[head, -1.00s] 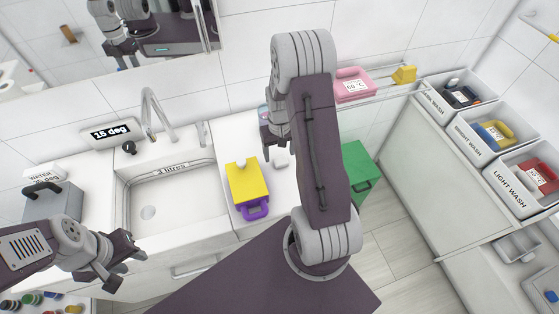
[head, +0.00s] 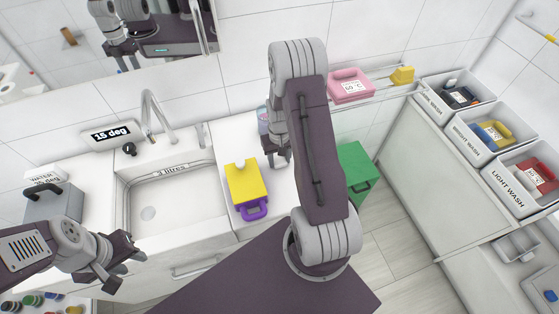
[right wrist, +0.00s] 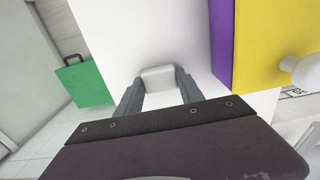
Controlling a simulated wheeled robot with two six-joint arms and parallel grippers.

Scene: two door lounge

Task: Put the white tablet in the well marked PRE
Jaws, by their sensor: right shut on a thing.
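The white tablet (right wrist: 159,77) is a small rounded block on the white counter. In the right wrist view it sits between the two grey fingers of my right gripper (right wrist: 160,92), which is shut on it. My left gripper (head: 122,268) is open and empty in front of the sink cabinet. I can read no PRE mark in either view, so I cannot tell where that well is.
A yellow box (head: 243,180) with a purple handle stands close left of my right gripper. The sink (head: 180,195) lies further left. A green box (head: 355,172), a pink container (head: 350,88) and labelled wash bins (head: 507,187) are to the right.

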